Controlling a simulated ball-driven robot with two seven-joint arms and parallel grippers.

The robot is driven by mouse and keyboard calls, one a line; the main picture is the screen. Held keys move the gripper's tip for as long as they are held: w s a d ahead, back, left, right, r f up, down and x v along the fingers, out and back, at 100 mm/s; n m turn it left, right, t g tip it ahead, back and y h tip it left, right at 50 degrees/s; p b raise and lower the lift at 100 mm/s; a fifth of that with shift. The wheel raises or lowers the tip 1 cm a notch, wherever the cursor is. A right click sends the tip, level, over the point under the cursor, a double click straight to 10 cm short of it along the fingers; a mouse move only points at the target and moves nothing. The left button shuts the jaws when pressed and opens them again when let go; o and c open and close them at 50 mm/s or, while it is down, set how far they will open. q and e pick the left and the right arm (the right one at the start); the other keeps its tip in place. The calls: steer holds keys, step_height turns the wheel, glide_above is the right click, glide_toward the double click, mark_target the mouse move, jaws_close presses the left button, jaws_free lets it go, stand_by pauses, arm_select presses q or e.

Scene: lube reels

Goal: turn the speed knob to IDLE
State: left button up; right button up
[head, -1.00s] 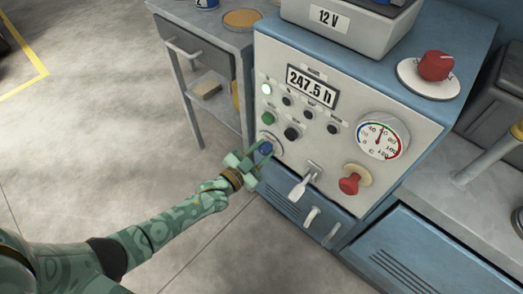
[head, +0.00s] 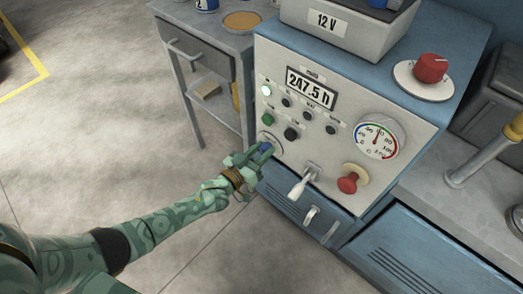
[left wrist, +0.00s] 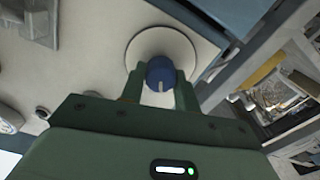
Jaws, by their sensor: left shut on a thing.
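The blue speed knob (head: 266,147) is at the lower left of the panel's front face, on a round pale dial plate (head: 268,137). My left gripper (head: 262,151) is at the knob, with its fingers around it. In the left wrist view the knob (left wrist: 160,70) sits between the two green fingers, shut on its sides. A pale pointer line on the knob points toward the gripper's palm in that view. The dial plate's markings are too small to read, and the gripper hides part of the plate. My right gripper is not in view.
The panel (head: 345,175) also bears a lever (head: 302,184), a red pull knob (head: 348,183), a gauge (head: 377,138) and several small buttons. A red rotary switch (head: 431,68) is on top. A grey side table (head: 205,50) stands left; the floor before it is clear.

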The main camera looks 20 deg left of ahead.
mark_target(261, 151)
arm_select(q)
steer(key=shift+s+f, duration=0.1)
stand_by(0.3)
steer(key=o, duration=1)
steer(key=shift+c, duration=0.2)
steer(key=shift+a, duration=0.1)
steer(key=v, duration=0.1)
steer(key=p+v, duration=0.2)
steer(key=shift+s+a+r, duration=0.15)
steer(key=shift+s+r, duration=0.15)
steer(key=shift+s, duration=0.1)
steer(key=p+v, duration=0.3)
steer(key=v, duration=0.9)
steer(key=shift+s+f, duration=0.2)
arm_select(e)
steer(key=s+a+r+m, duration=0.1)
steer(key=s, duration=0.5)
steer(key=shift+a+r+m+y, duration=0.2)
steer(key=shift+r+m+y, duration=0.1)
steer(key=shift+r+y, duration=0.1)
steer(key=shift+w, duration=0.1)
